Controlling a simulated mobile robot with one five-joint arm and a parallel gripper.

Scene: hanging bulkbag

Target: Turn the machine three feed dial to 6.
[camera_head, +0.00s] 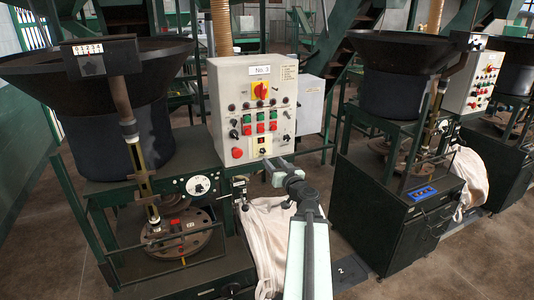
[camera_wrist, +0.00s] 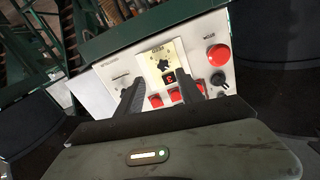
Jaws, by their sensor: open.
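The machine three control box (camera_head: 225,100), labelled No. 3, stands in the middle of the head view. Its feed dial (camera_head: 263,152) is a small black knob on a cream plate low on the panel. In the wrist view, where the panel appears turned over, the dial (camera_wrist: 163,65) lies just beyond my fingertips. A small red-lit digit display (camera_wrist: 168,78) is beside it; the digit looks like a 3 but is hard to read. My gripper (camera_head: 268,164) is open and empty, in front of the lower panel. Its two dark fingers (camera_wrist: 158,90) are spread short of the dial, apparently not touching it.
Red buttons (camera_wrist: 155,100) lie close to my fingers. A large red button (camera_head: 237,153) and a black knob (camera_head: 247,130) are near the dial. A hopper (camera_head: 120,120) stands left, and a white bag (camera_head: 268,235) hangs below the panel.

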